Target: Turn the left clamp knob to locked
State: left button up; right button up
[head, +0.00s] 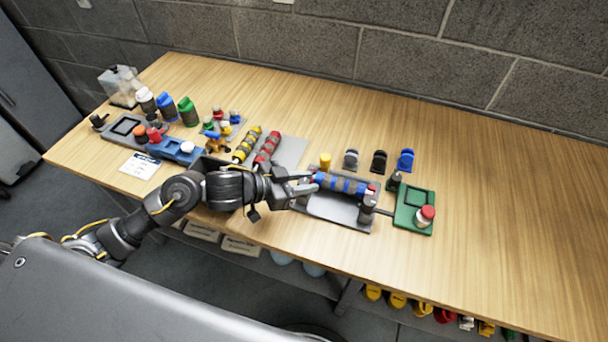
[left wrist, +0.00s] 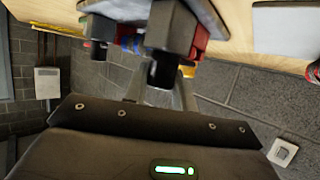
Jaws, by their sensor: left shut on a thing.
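My left gripper (head: 305,184) reaches in from the left, at the left end of a clamp fixture (head: 340,210) on the table. The fixture, a grey plate, holds a blue and grey banded roller (head: 345,184) lying across it. The right clamp (head: 367,208) is a dark upright post at the roller's right end. The left clamp is mostly hidden behind my fingers in the head view. In the left wrist view, my fingers (left wrist: 160,92) are shut around the dark left clamp knob (left wrist: 161,72), under a grey clamp block (left wrist: 170,28). The knob's lock position cannot be read. My right gripper is not in view.
Yellow (head: 245,146) and red (head: 267,148) banded rollers lie left of the fixture. A green tray (head: 413,210) with a red-capped jar (head: 424,216) stands to the right. Small coloured caddies (head: 379,161) stand behind. The table's right side is clear.

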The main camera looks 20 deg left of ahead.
pick_arm(q)
jog(key=o, duration=1)
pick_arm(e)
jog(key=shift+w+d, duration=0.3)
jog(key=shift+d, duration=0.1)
pick_arm(q)
jog(key=shift+v, duration=5.4)
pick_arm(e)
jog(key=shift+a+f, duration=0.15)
pick_arm(q)
jog(key=shift+s+f, duration=0.1)
jog(key=shift+f, duration=0.05)
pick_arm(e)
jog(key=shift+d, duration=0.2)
